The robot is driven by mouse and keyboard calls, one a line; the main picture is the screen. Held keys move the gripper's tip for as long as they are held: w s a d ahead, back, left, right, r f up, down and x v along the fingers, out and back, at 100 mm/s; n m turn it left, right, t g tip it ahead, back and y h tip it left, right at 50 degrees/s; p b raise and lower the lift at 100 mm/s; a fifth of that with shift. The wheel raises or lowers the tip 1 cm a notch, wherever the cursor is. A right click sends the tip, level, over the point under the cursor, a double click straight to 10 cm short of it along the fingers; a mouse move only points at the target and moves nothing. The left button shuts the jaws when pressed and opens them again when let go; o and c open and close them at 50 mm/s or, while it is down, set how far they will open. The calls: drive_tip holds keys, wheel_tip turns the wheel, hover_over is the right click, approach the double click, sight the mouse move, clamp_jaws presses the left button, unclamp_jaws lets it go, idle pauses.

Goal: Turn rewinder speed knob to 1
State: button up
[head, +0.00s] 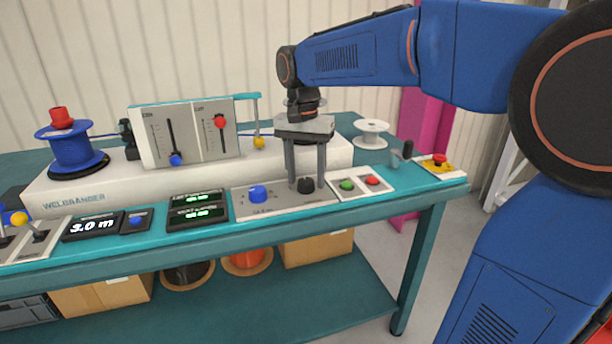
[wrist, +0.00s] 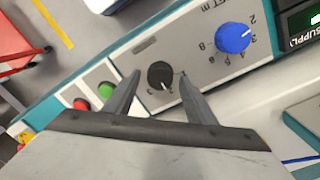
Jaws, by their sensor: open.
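The black knob (head: 305,186) sits on the right part of a light grey control panel (head: 283,205), to the right of a larger blue knob (head: 258,193). In the wrist view the black knob (wrist: 161,75) lies between my open fingers, with a gap on each side. The blue knob (wrist: 232,38) stands apart to the upper right there, with numbers around it. My gripper (head: 306,184) points down over the black knob, fingers either side of it.
Green (head: 347,184) and red (head: 372,180) buttons sit right of the panel. A yellow box with a red button (head: 439,161) is at the bench's right end. Two displays (head: 196,211) are to the left. A white machine housing (head: 95,190) stands behind the panel.

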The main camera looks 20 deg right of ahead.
drive_tip(key=shift+f, duration=0.2)
drive_tip(key=c, duration=1)
drive_tip(key=shift+c, duration=0.2)
drive_tip(key=shift+n, duration=0.3)
drive_tip(key=n, duration=0.5)
drive_tip(key=shift+a+n, duration=0.1)
drive_tip(key=shift+n, duration=0.2)
drive_tip(key=n, duration=0.5)
drive_tip(key=shift+a+n, duration=0.1)
drive_tip(key=shift+n, duration=0.2)
